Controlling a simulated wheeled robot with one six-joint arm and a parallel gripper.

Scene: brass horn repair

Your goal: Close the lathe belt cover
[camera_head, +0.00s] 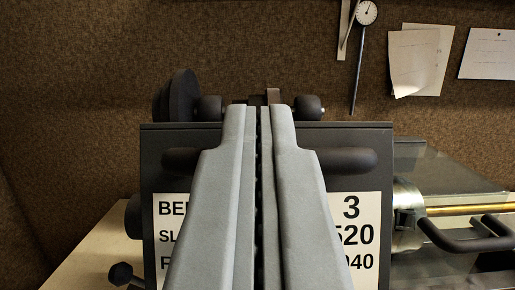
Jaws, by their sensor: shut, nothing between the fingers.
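The lathe belt cover (155,144) is a dark grey panel with a white label plate reading speeds and a dark bar handle (350,160) across its upper part. My gripper (262,104) is shut and empty, its two grey fingers side by side in front of the panel. The fingers hide the middle of the handle and of the label. I cannot tell whether the fingertips touch the panel. Dark pulleys and rollers (180,98) show just above the panel's top edge.
The lathe's chuck (407,215) and a brass rod (470,209) are at the right, with a dark handle (465,238) in front. A dark ball-ended lever (121,274) stands at lower left. A brown wall with a dial gauge (366,12) and pinned papers (413,62) is behind.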

